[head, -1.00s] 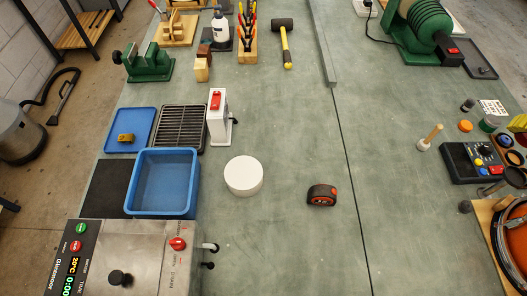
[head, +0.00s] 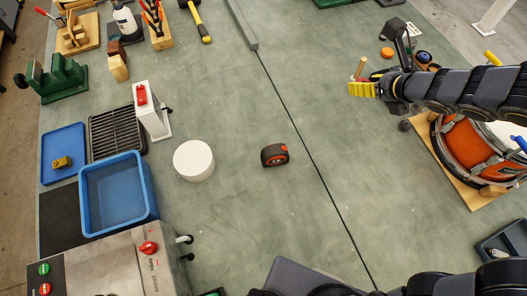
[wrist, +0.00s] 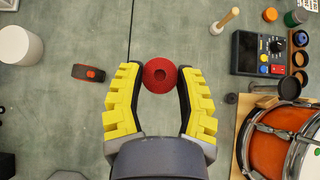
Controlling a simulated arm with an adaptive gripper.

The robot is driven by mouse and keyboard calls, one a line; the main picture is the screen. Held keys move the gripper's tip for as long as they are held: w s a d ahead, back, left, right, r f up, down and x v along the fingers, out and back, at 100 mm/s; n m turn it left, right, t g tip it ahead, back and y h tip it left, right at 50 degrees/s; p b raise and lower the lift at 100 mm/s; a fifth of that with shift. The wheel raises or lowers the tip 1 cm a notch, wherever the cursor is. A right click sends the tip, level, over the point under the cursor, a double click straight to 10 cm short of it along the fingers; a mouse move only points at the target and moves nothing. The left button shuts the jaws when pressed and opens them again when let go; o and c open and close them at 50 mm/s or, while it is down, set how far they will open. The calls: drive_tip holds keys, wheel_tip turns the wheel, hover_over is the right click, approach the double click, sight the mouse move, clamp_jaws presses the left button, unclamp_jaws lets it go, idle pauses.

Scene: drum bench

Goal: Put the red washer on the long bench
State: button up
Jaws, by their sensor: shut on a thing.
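The exact gap between washer and bench is hard to tell.
A tape measure (head: 275,155) and a white cylinder (head: 193,160) stand mid-bench. A drum (wrist: 285,135) on a wooden board, a control box (wrist: 262,52) and a wooden-handled tool (wrist: 224,20) are to the right. Bare bench lies between the tape measure and my gripper.

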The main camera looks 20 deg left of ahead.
drive_tip(key=s+a+f+n+g+y, duration=0.3)
drive_tip(key=s+a+f+n+g, duration=0.25)
drive_tip(key=s+a+n, duration=0.45)
drive_tip(key=s+a+f+n+g+h, duration=0.3)
drive_tip(key=s+n+g, duration=0.3)
drive_tip(key=s, duration=0.6)
drive_tip(key=s+a+f+n+g+h, duration=0.2)
drive_tip(key=s+n+g+h, duration=0.15)
drive_tip(key=s+n, duration=0.6)
drive_tip(key=m, duration=0.2)
hover_over(183, 211)
drive_tip(key=w+d, duration=0.2)
wheel_tip(183, 211, down, 9)
drive_tip(key=shift+s+a+r, duration=0.1)
drive_tip(key=shift+a, duration=0.05)
drive_tip(key=shift+a+f, duration=0.5)
drive_tip(key=shift+f, duration=1.7)
